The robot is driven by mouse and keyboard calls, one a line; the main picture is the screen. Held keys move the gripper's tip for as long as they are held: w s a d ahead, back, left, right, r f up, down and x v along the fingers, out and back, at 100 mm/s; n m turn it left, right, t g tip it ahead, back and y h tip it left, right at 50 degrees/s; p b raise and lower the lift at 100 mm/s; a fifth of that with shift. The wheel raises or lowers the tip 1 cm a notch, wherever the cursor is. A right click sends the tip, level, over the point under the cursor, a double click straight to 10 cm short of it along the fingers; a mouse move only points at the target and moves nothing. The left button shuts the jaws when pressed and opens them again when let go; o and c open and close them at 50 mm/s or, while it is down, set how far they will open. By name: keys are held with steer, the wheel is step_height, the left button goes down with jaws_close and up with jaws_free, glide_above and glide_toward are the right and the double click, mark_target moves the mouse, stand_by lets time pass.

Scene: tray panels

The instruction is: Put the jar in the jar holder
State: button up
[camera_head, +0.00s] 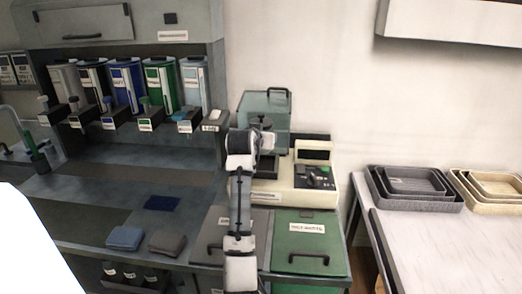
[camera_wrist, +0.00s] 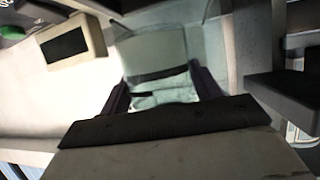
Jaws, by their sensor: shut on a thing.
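My gripper (camera_head: 266,143) is at the cream bench machine (camera_head: 277,187), in front of its clear greenish cover (camera_head: 280,104). In the wrist view my gripper (camera_wrist: 162,91) has its two dark fingers on either side of a pale greenish, see-through thing (camera_wrist: 165,99), which seems to be the jar. It is shut on this thing. My wrist hides most of it, so its base and tilt cannot be told. A dark round part (camera_head: 262,123) shows just above my gripper in the head view. I cannot make out the jar holder for certain.
Several coloured dispensers (camera_head: 125,85) stand in a row at the left. A blue pad (camera_head: 125,238) and a grey pad (camera_head: 167,243) lie on the dark bench. Nested grey trays (camera_head: 412,203) and cream trays (camera_head: 480,207) sit on the right table, whose front is clear.

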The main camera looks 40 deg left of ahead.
mark_target(261, 153)
steer(key=shift+f+p, duration=0.55)
steer(key=shift+f, duration=2.2)
steer(key=shift+f, duration=0.1)
steer(key=o, duration=0.8)
steer(key=shift+f, duration=0.15)
steer(key=o, duration=0.5)
